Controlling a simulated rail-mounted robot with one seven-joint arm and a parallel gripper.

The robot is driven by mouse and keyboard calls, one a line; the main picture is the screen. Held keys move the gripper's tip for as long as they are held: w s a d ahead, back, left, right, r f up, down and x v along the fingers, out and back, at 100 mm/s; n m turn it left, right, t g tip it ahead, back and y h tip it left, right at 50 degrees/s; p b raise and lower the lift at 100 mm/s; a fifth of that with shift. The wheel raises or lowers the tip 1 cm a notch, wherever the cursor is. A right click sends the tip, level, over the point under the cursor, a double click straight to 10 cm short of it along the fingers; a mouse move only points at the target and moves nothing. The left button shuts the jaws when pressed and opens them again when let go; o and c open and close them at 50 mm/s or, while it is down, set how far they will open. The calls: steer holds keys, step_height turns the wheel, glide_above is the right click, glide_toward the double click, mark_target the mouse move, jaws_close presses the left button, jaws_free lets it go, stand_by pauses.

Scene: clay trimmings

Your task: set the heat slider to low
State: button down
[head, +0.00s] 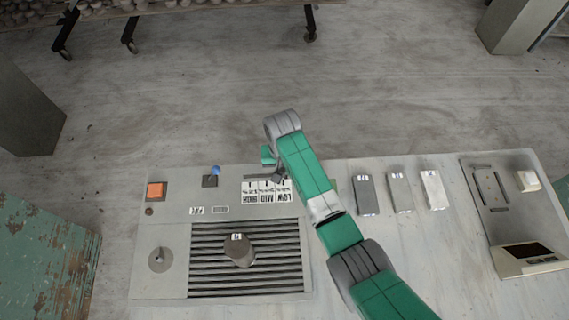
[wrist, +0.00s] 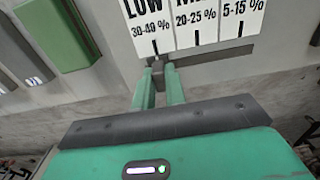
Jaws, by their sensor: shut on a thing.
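The heat slider's small dark knob (wrist: 158,66) shows in the wrist view, at the panel's edge under the label card (wrist: 205,25). The card reads LOW 30-40 %, a middle mark 20-25 % and a third 5-15 %. The knob sits nearly in line with the LOW tick. My gripper (wrist: 158,85) has its two green fingers shut on the knob. In the head view the card (head: 267,191) appears upside down on the control panel (head: 175,222), and my arm hides the knob.
Near the card are a blue-tipped lever (head: 213,177) and an orange button (head: 156,190). A grey knob-like piece (head: 239,250) stands on the slatted grille (head: 205,275). Several blocks, one a grey block (head: 366,194), lie right of my arm. A green block (wrist: 60,35) shows in the wrist view.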

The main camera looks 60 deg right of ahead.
steer(key=c, duration=1.4)
jaws_free()
steer(key=shift+s+d, duration=0.2)
steer(key=shift+s, duration=0.05)
steer(key=shift+c, duration=0.2)
steer(key=shift+w+a, duration=0.1)
step_height(320, 180, up, 8)
steer(key=shift+f+p, duration=0.1)
steer(key=shift+p, duration=0.7)
